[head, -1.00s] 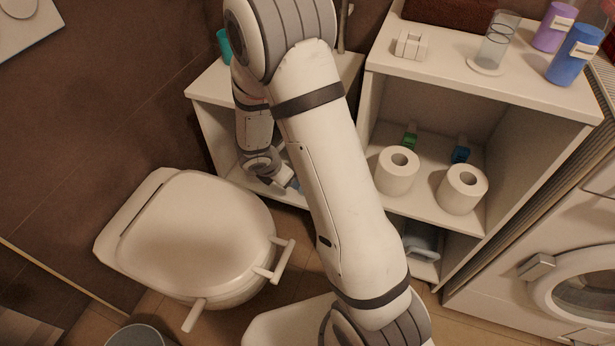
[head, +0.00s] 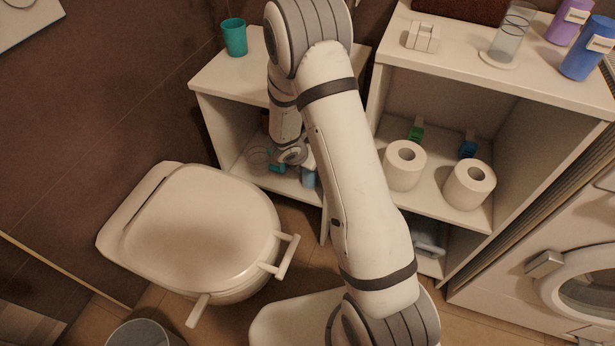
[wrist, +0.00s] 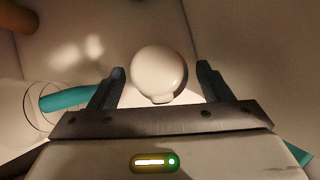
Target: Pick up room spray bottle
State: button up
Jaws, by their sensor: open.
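My gripper (wrist: 160,85) is open in the wrist view, with one dark finger on each side of a round white top (wrist: 158,70). This looks like the cap of the room spray bottle seen from above; its body is hidden, and I cannot tell whether the fingers touch it. In the head view my gripper reaches into the low open shelf on the left, mostly hidden by my wrist. A small light-blue item with a pale top (head: 308,177) stands beside it there, possibly the same bottle.
A teal item (wrist: 65,98) lies left of my gripper. A teal cup (head: 234,37) stands on the low shelf's top. The toilet (head: 200,230) is at left. The right shelf (head: 480,85) holds two paper rolls (head: 405,165) (head: 468,185), with bottles on top.

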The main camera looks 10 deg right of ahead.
jog(key=shift+f, duration=0.1)
jog(key=shift+c, duration=0.3)
jog(key=c, duration=1.5)
